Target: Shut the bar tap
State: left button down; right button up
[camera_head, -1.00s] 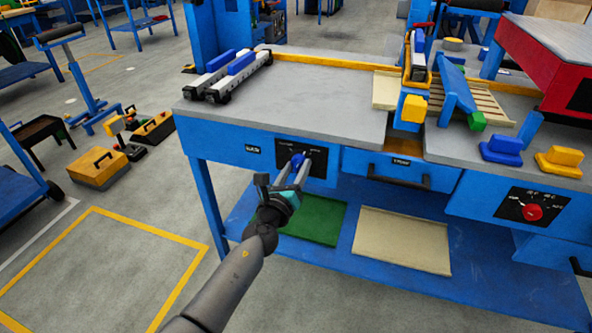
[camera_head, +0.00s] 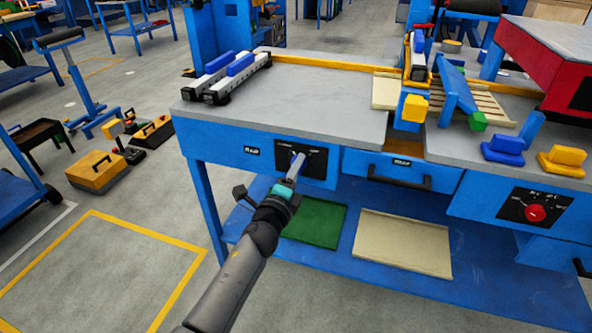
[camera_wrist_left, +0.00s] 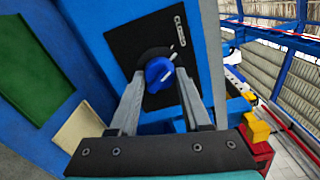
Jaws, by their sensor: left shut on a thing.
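The bar tap is a blue knob (camera_wrist_left: 159,76) on a black panel (camera_head: 318,163) on the front of the blue workbench. In the left wrist view it sits between my two grey fingers. Its white mark points up and right, toward white lettering on the panel that seems to read CLOSED. My left gripper (camera_head: 298,158) is shut on the knob and rolled, so one finger mostly hides the other in the head view. The gripper hides most of the knob there. My right gripper is not in view.
A drawer with a dark handle (camera_head: 399,180) is right of the panel. A red knob (camera_head: 535,213) sits on another panel farther right. A green mat (camera_head: 315,222) and a beige board (camera_head: 402,243) lie on the lower shelf.

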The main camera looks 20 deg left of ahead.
pick_arm(q)
jog(key=shift+n, duration=1.3)
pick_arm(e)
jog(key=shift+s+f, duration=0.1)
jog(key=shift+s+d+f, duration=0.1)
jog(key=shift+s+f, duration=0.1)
pick_arm(q)
jog(key=c, duration=0.7)
grip_release()
jog(key=o, duration=0.3)
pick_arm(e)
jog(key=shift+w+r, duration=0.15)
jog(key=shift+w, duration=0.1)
pick_arm(q)
jog(key=shift+o, duration=0.2)
jog(key=shift+s, duration=0.1)
jog(key=s+p, duration=0.3)
jog(key=s, duration=1.2)
jog(key=shift+a, duration=0.25)
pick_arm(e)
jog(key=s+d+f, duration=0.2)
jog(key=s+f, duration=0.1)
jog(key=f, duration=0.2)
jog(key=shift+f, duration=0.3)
